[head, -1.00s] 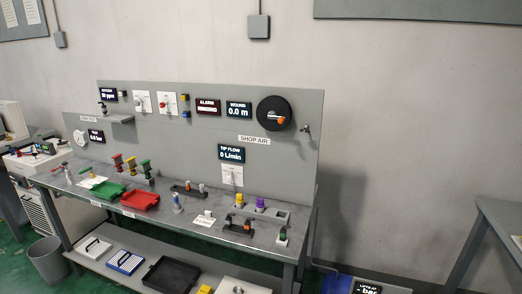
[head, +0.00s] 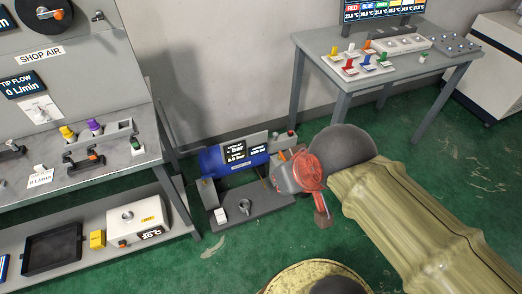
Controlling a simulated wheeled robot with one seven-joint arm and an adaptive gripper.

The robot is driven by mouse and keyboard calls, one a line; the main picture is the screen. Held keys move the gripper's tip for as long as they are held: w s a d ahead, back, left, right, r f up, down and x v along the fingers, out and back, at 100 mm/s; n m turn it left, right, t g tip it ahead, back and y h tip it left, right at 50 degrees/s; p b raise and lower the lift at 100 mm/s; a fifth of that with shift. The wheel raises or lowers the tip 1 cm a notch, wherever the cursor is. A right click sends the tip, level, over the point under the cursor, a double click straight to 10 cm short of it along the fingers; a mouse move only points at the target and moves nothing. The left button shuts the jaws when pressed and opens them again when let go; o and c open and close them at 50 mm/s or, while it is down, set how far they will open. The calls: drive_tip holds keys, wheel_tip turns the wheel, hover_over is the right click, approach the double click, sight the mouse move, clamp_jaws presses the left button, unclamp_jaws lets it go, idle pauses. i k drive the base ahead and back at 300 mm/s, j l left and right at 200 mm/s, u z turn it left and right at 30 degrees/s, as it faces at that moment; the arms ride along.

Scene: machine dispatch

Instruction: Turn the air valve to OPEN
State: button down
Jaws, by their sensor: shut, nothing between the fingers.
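A blue unit (head: 216,162) on the floor beside the bench has lit displays (head: 233,151), too small to read surely. A dark knob (head: 245,206) stands on its grey base plate (head: 262,205).
The bench (head: 110,172) at left carries small fixtures; its lower shelf holds a black tray (head: 52,250) and a white box (head: 137,222). A second table (head: 440,68) with a display stands at upper right. Green floor (head: 215,260) is open in front.

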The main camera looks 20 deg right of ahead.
sight(40, 116)
drive_tip(key=z, duration=0.1)
drive_tip(key=u, duration=1.25)
